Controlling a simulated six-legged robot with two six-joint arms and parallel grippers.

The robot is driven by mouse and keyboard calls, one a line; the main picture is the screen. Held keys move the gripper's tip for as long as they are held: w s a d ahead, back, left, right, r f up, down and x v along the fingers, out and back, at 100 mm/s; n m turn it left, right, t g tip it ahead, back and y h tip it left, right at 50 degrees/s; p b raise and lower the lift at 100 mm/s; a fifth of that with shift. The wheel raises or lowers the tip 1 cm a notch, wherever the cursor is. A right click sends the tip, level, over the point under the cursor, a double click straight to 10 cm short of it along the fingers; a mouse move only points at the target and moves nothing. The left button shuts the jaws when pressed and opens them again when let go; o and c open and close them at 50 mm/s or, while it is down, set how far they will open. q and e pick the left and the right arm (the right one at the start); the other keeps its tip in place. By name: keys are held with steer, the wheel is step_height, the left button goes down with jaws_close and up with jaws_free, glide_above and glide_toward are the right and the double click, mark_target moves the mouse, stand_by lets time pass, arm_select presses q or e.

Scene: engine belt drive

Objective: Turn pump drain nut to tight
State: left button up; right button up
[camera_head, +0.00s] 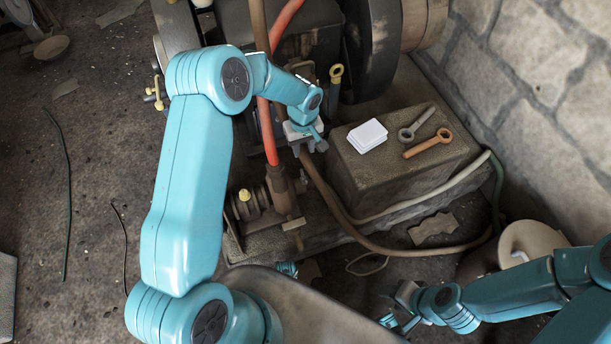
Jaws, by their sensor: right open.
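A rusty brown pump-like fitting (284,196) stands on the block at the lower middle. A small yellow nut (244,195) sits on its ribbed left part; I cannot tell for sure that this is the drain nut. My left gripper (314,143) is above and right of the fitting, beside the orange hose, and apart from the yellow nut. Its fingers are small and partly hidden, so their opening is unclear. My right gripper (399,325) is open and seems empty at the lower middle, well to the right of the fitting.
An orange hose (267,130) runs down to the fitting. Brown and pale hoses loop around the block. A stone wall (540,85) bounds the right.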

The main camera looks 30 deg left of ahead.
mark_target(304, 177)
arm_select(q)
step_height(304, 177, down, 16)
steer(key=b, duration=0.3)
steer(key=shift+f, duration=0.25)
jaws_close()
